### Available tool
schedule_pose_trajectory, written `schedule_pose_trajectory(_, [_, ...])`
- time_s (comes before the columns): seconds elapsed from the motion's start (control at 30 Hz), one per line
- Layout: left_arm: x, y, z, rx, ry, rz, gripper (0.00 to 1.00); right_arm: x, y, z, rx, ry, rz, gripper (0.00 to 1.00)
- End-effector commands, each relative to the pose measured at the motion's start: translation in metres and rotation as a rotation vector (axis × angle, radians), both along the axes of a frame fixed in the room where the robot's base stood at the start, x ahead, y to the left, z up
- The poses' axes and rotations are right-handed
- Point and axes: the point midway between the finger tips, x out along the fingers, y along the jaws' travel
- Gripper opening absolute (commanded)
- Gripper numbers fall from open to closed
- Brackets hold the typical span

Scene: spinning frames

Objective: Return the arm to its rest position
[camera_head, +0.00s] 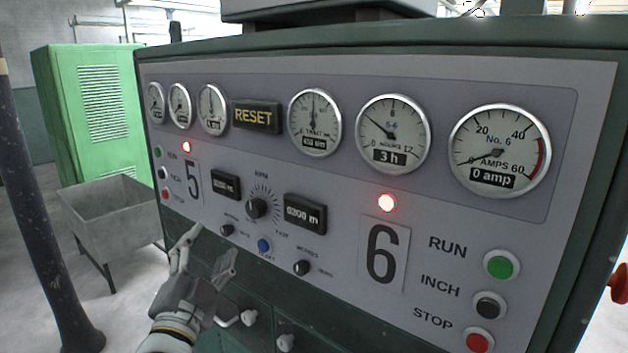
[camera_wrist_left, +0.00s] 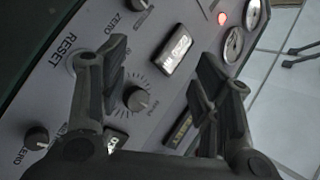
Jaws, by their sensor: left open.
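My left gripper (camera_head: 206,258) is in front of the lower left part of the control panel (camera_head: 350,190) in the head view. Its two fingers are spread apart with nothing between them. In the left wrist view the open gripper (camera_wrist_left: 162,90) points at the panel, with a black dial knob (camera_wrist_left: 137,99) showing between the fingers. The same dial knob (camera_head: 256,208) shows in the head view, up and right of the gripper. I cannot tell whether a fingertip touches the panel. My right gripper is not in view.
Green, black and red buttons (camera_head: 490,306) sit at the panel's lower right. Red lamps (camera_head: 386,202) glow above the 5 and 6 labels. A grey bin (camera_head: 110,218) and a green cabinet (camera_head: 95,110) stand left. A dark post (camera_head: 40,220) rises at the far left.

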Motion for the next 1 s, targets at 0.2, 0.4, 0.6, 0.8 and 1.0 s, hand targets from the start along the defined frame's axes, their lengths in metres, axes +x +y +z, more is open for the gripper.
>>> schedule_pose_trajectory(0.2, [-0.049, 0.022, -0.145, -0.241, 0.440, 0.090, 0.58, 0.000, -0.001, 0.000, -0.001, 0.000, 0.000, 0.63])
schedule_pose_trajectory(0.4, [-0.135, 0.028, -0.259, -0.424, 0.841, 0.192, 0.58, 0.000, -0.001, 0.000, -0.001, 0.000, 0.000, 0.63])
schedule_pose_trajectory(0.6, [-0.231, 0.025, -0.328, -0.549, 1.174, 0.291, 0.58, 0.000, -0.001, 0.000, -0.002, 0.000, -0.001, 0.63])
schedule_pose_trajectory(0.8, [-0.316, 0.019, -0.361, -0.628, 1.431, 0.373, 0.58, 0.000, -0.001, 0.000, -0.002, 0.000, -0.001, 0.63])
schedule_pose_trajectory(1.0, [-0.319, 0.016, -0.419, -0.635, 1.488, 0.393, 0.58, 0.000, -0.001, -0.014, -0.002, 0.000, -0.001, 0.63])
